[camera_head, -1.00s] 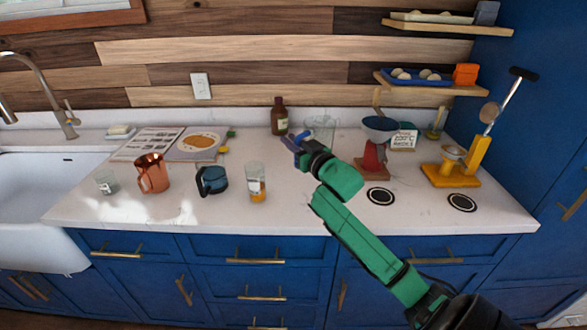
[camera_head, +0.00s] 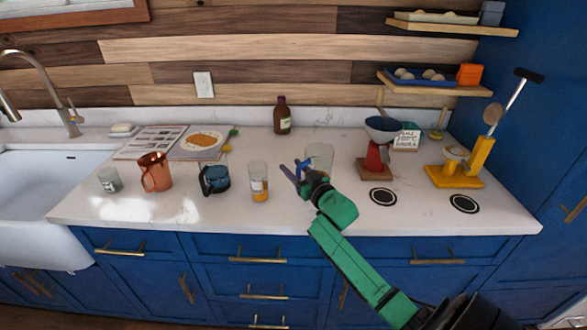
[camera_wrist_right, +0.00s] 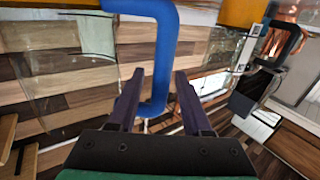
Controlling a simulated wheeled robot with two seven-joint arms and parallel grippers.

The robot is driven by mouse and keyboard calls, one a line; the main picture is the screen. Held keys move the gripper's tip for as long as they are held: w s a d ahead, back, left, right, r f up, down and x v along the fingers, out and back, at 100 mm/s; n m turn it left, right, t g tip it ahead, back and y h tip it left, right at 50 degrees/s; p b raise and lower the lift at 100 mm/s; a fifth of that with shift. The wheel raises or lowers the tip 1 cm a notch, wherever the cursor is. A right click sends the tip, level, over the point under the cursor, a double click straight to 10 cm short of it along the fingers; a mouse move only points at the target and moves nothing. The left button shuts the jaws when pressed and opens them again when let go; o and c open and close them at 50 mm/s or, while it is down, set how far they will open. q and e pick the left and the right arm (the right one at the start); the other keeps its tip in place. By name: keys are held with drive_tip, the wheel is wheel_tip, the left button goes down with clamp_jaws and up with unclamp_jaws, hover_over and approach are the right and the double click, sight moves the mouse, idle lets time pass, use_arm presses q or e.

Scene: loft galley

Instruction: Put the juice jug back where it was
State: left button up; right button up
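The juice jug (camera_head: 320,157) is clear glass with a blue handle and looks empty. In the head view it stands on the counter, just behind and right of my right fingertips. My right gripper (camera_head: 293,171) has its fingers on both sides of the handle, with gaps beside it. In the right wrist view, the blue handle (camera_wrist_right: 165,50) reaches between the dark fingers (camera_wrist_right: 157,95), and the jug's clear wall (camera_wrist_right: 55,80) is at left. A glass with orange juice (camera_head: 259,184) stands left of the gripper. My left gripper is not in view.
A brown bottle (camera_head: 282,117) is at the back. A red grinder (camera_head: 376,155) and a yellow press (camera_head: 455,176) are to the right. The counter front is mostly clear.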

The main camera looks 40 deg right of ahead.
drive_tip(key=shift+s+f, duration=0.15)
drive_tip(key=shift+s, duration=0.2)
drive_tip(key=s+b, duration=0.1)
drive_tip(key=s, duration=1)
drive_tip(key=shift+s+a+b, duration=0.15)
drive_tip(key=shift+a+b, duration=0.2)
drive_tip(key=shift+b, duration=0.05)
